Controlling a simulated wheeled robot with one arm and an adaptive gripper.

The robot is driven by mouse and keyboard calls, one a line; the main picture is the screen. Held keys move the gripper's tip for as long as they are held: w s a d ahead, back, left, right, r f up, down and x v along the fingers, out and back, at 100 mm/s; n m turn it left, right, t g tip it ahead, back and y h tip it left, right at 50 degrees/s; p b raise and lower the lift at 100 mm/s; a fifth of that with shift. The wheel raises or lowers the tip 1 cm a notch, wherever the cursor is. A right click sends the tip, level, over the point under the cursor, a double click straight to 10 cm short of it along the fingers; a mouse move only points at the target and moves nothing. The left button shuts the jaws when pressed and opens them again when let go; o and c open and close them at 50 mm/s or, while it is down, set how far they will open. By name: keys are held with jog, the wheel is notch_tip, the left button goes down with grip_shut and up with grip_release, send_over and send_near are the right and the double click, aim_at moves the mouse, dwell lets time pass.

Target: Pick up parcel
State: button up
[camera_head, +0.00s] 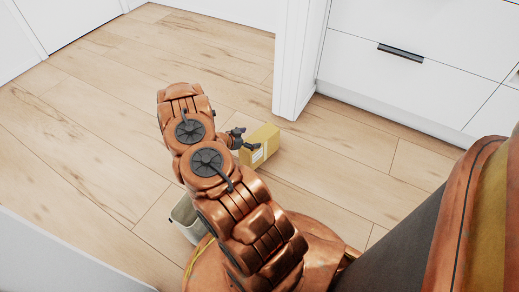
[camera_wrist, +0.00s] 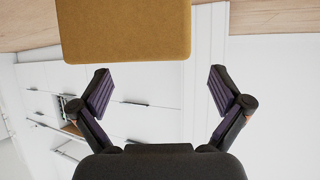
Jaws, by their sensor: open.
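The parcel (camera_head: 263,139) is a small yellow-brown box with a pale label on one side. It rests on the wooden floor just right of my gripper (camera_head: 236,138) in the head view. In the wrist view the parcel (camera_wrist: 125,30) fills the top middle, with its near edge just beyond the fingertips. My gripper (camera_wrist: 159,72) is open, its two dark fingers spread to either side and nothing between them. I cannot tell whether a finger touches the parcel.
A white wall end (camera_head: 295,70) stands just behind the parcel. White drawers (camera_head: 420,60) with dark handles are at the back right. A pale bin (camera_head: 187,215) on the floor is partly hidden by my arm. The floor (camera_head: 80,130) at left is clear.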

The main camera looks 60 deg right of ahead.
aim_at(257, 138)
jog(key=shift+a+f+b+x, duration=0.1)
jog(key=shift+b+x, duration=0.65)
jog(key=shift+x, duration=0.4)
jog(key=shift+a+f+b+x, duration=0.1)
jog(key=shift+b+x, duration=0.6)
jog(key=shift+x, duration=0.45)
jog(key=shift+s+d+f, duration=0.15)
jog(key=shift+s+d, duration=0.1)
jog(key=shift+d, duration=0.05)
jog(key=shift+c, duration=0.2)
jog(key=c, duration=1.6)
jog(key=shift+c, duration=0.2)
